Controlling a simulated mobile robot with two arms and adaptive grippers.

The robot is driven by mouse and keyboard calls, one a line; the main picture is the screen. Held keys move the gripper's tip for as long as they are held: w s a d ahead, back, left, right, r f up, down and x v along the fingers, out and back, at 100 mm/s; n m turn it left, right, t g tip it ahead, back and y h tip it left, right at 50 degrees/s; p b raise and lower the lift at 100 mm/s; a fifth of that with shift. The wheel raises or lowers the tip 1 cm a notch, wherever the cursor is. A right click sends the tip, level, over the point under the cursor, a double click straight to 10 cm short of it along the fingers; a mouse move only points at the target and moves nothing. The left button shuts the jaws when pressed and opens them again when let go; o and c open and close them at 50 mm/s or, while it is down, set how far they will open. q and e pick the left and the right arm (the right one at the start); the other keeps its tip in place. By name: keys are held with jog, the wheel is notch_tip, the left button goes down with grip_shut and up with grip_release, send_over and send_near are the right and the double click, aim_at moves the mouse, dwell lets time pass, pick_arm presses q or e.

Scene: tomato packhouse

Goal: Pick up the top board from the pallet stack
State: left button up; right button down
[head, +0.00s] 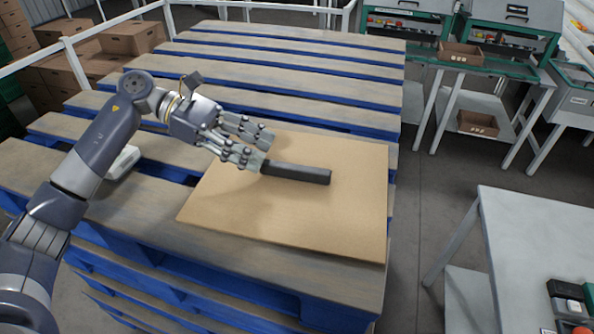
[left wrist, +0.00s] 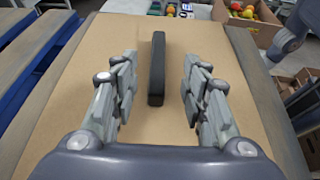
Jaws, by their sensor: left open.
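The top board is a flat tan sheet (head: 300,215) lying on the near right part of the pallet stack (head: 150,215). A black bar-shaped handle (head: 305,174) sits on its upper face. My left gripper (head: 264,150) is over the board at the handle's left end, with its fingers spread and nothing held. In the left wrist view, the board (left wrist: 215,125) fills the middle and the black handle (left wrist: 157,70) runs lengthwise between the two open fingers (left wrist: 158,82). I cannot tell whether the fingers touch the board. My right gripper is not in view.
A white device (head: 124,162) lies on the slats left of the board. A grey table (head: 535,225) stands at the right across a floor gap. Green workbenches (head: 480,66) stand behind, and cardboard boxes (head: 130,38) are at the back left beyond a white rail (head: 75,65).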

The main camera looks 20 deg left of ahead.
aim_at(287, 165)
pick_arm(q)
jog(key=shift+d, duration=0.4)
jog(key=p+x, duration=0.1)
jog(key=x, duration=0.1)
jog(key=p+x, duration=0.2)
jog(key=shift+w+d+f, duration=0.15)
jog(key=shift+d+f, duration=0.1)
jog(key=shift+f, duration=0.25)
jog(key=shift+d+f, duration=0.15)
jog(key=shift+d, duration=0.05)
jog(key=shift+f, duration=0.1)
jog(key=shift+c, duration=1)
grip_shut()
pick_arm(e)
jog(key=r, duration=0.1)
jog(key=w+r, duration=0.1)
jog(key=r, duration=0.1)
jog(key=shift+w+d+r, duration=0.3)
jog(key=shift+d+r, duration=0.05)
